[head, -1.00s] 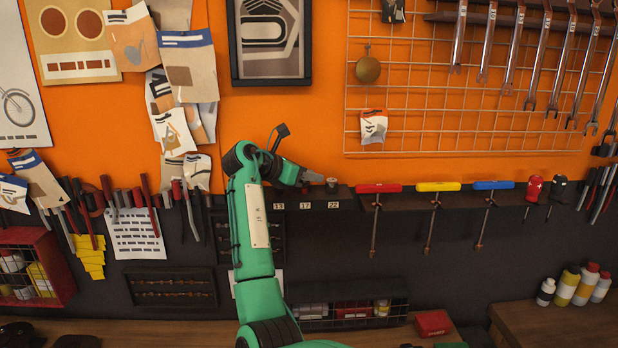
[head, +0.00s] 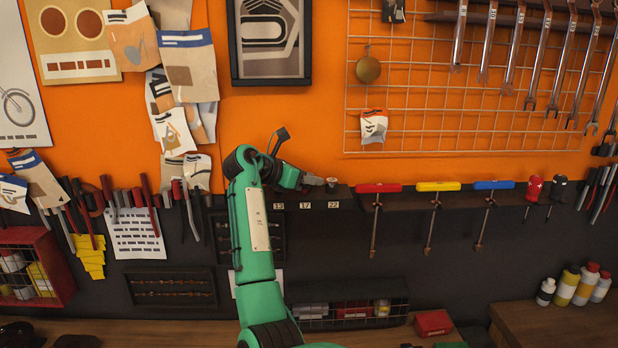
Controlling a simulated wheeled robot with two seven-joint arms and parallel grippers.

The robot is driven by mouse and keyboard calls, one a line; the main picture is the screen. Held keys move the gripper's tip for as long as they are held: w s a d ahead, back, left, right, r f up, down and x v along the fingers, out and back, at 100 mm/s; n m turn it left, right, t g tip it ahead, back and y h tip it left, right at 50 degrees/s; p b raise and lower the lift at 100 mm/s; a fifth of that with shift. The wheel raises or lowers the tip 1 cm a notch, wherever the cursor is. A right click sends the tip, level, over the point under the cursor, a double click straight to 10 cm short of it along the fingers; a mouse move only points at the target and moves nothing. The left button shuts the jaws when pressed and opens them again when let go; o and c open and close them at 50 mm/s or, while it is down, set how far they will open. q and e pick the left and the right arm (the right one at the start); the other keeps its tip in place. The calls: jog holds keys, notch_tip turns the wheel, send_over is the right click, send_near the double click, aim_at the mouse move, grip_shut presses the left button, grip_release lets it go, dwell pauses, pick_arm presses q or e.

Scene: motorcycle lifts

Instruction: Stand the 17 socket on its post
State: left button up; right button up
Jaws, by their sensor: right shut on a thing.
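My right gripper (head: 314,181) is at the dark ledge below the orange wall, just above the label 17 (head: 305,205). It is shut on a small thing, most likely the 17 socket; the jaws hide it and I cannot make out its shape. The post for 17 is also hidden behind the gripper. A small grey and dark socket (head: 331,185) stands upright on the ledge above the label 22 (head: 333,204), close to the right of my gripper tip. I cannot tell whether they touch. My left gripper is not in view.
The dark ledge (head: 345,198) runs on to the right, with T-handle tools in red (head: 378,188), yellow (head: 438,186) and blue (head: 493,184). A framed picture (head: 270,42) hangs above my arm. A wire basket (head: 352,312) stands below. The label 13 (head: 278,206) is left of 17.

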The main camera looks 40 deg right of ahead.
jog(key=shift+f, duration=0.15)
jog(key=shift+r, duration=2.6)
